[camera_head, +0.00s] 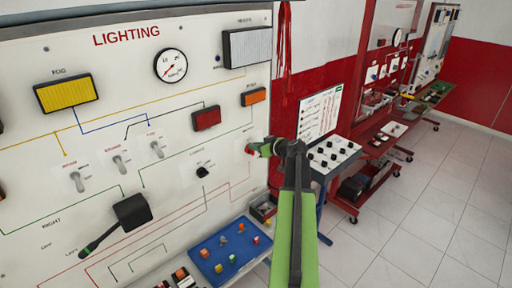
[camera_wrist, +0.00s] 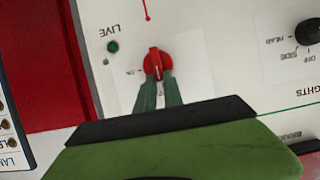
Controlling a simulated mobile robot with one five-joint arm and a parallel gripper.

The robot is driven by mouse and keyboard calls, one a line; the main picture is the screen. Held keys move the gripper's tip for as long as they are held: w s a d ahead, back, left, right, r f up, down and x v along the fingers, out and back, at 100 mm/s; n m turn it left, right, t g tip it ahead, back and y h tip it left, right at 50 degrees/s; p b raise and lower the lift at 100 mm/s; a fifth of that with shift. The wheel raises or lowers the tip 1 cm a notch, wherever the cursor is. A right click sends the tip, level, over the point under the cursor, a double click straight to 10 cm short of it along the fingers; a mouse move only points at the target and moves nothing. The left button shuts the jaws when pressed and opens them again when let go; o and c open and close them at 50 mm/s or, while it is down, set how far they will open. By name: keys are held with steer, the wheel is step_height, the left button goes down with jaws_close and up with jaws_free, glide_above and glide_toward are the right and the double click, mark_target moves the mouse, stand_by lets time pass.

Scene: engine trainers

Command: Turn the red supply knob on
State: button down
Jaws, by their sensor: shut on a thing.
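The red supply knob (camera_wrist: 158,62) is on the white lighting panel in the wrist view, with a small white label plate around it. In the head view a bit of the red knob (camera_head: 249,149) shows at the panel's right edge, mostly hidden by my gripper. My gripper (camera_wrist: 159,80) has its two dark green fingers closed on the knob's sides. In the head view my gripper (camera_head: 256,148) reaches the panel from the right. A small green round lamp (camera_wrist: 112,46) marked LIVE sits beside the knob in the wrist view.
The LIGHTING panel (camera_head: 110,95) carries lamps, switches and a gauge. A black knob (camera_wrist: 308,32) is to the right of the red one in the wrist view. A blue tray (camera_head: 205,250) with coloured parts lies below.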

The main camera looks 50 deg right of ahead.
steer(key=shift+d+m, duration=0.15)
steer(key=shift+m, duration=0.15)
steer(key=d+f+m+t+y+b, duration=0.1)
steer(key=m+y+b, duration=0.1)
steer(key=m+b, duration=0.2)
steer(key=f+m+t+y+b, duration=0.1)
steer(key=m+y+b, duration=0.1)
steer(key=m+b, duration=0.2)
steer(key=d+f+m+t+y+b, duration=0.1)
steer(key=m+y+b, duration=0.1)
steer(key=m+b, duration=0.2)
steer(key=shift+s+d+f+m+y, duration=0.1)
steer(key=shift+d+f+m+y, duration=0.1)
steer(key=shift+d+m+y, duration=0.15)
steer(key=shift+t, duration=0.3)
stand_by(0.4)
steer(key=c, duration=1.5)
jaws_free()
steer(key=shift+o, duration=0.2)
